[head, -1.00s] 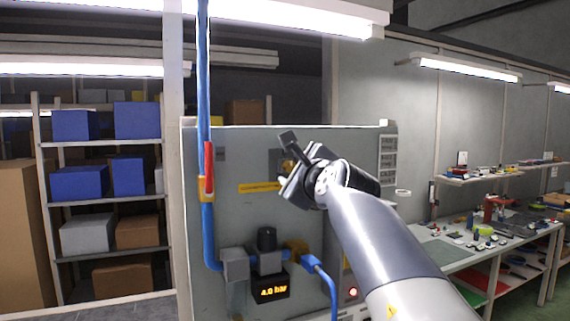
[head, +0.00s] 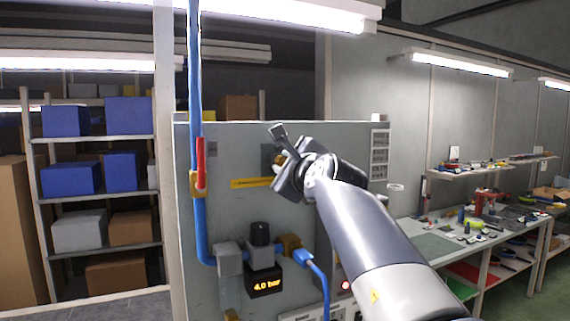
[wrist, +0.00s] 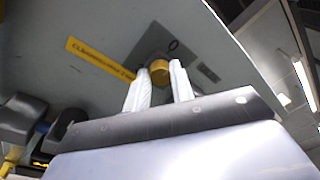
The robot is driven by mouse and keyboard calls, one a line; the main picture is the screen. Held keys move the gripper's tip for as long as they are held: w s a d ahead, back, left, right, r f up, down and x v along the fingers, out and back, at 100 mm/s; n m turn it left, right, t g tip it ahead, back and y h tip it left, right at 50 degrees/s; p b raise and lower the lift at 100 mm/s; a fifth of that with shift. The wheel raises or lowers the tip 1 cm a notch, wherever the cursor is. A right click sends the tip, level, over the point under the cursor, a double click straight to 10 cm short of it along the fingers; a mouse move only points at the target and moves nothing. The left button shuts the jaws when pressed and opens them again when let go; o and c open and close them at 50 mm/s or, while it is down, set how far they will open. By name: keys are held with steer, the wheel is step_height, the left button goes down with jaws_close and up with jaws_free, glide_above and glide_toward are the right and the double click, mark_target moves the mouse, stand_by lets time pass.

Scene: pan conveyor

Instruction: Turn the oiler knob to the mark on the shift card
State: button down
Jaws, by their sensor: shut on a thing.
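A small round yellow knob (wrist: 160,69), which looks like the oiler knob, sits on a dark mount on the grey panel (wrist: 100,25). In the wrist view my gripper (wrist: 159,72) has its two pale fingers on either side of the knob, shut on it. In the head view my gripper (head: 280,165) is against the upper middle of the panel and mostly covers the knob. A yellow label strip (wrist: 100,58) is left of the knob; its text is unreadable. I cannot make out the shift card or its mark.
A blue pipe (head: 196,100) with a red lever (head: 201,162) runs down the panel's left side. Below are a black regulator knob (head: 260,234), a display (head: 266,284) reading 4.0 bar and a blue hose (head: 318,275). A cluttered workbench (head: 430,240) stands right; shelves (head: 95,200) stand left.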

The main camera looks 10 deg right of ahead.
steer(key=shift+r+m+p, duration=0.1)
steer(key=shift+m+p, duration=0.3)
steer(key=shift+p, duration=0.1)
steer(key=shift+m+p, duration=0.6)
steer(key=shift+p, duration=0.05)
steer(key=shift+m+g+p, duration=0.3)
steer(key=shift+m+p, duration=0.35)
steer(key=shift+m, duration=0.55)
steer(key=shift+d+m+g+y, duration=0.1)
steer(key=shift+m+y, duration=0.35)
steer(key=shift+m, duration=3.2)
steer(key=shift+d+m+g+y, duration=0.15)
steer(key=shift+m+y, duration=0.35)
steer(key=shift+m, duration=3.1)
steer(key=shift+d+m+g+y, duration=0.1)
steer(key=shift+m+y, duration=0.35)
steer(key=shift+m, duration=3.2)
